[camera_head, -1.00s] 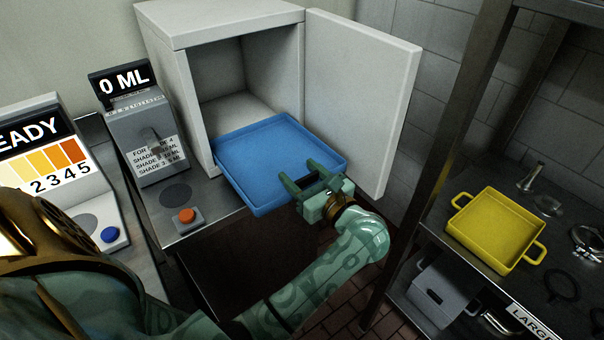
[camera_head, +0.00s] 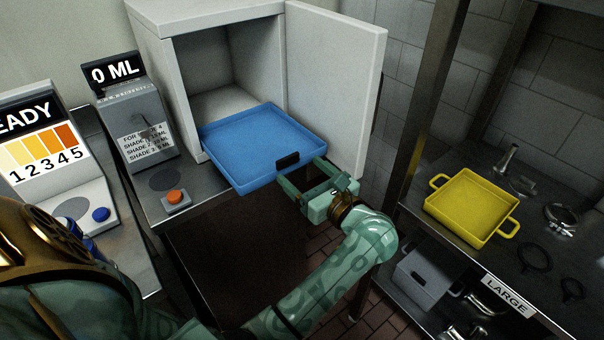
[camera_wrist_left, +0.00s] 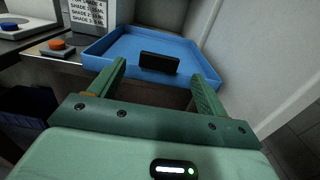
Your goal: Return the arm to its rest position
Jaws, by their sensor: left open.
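My left gripper (camera_head: 300,173) is open and empty, just in front of the blue tray (camera_head: 255,142). The tray sits partly out of the white cabinet (camera_head: 205,22), its front overhanging the counter edge. A small black handle (camera_head: 287,160) is on the tray's front wall. In the left wrist view the open left gripper (camera_wrist_left: 157,72) points at the tray (camera_wrist_left: 115,48), with the black handle (camera_wrist_left: 160,63) showing between its fingers and clear space around it. My right gripper is not in view.
The cabinet door (camera_head: 335,75) stands open, just beyond the gripper. A metal shelf post (camera_head: 415,130) and a yellow tray (camera_head: 470,207) are on the right. A dispenser (camera_head: 135,125) and an orange button (camera_head: 175,197) are on the left. Open floor lies below the gripper.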

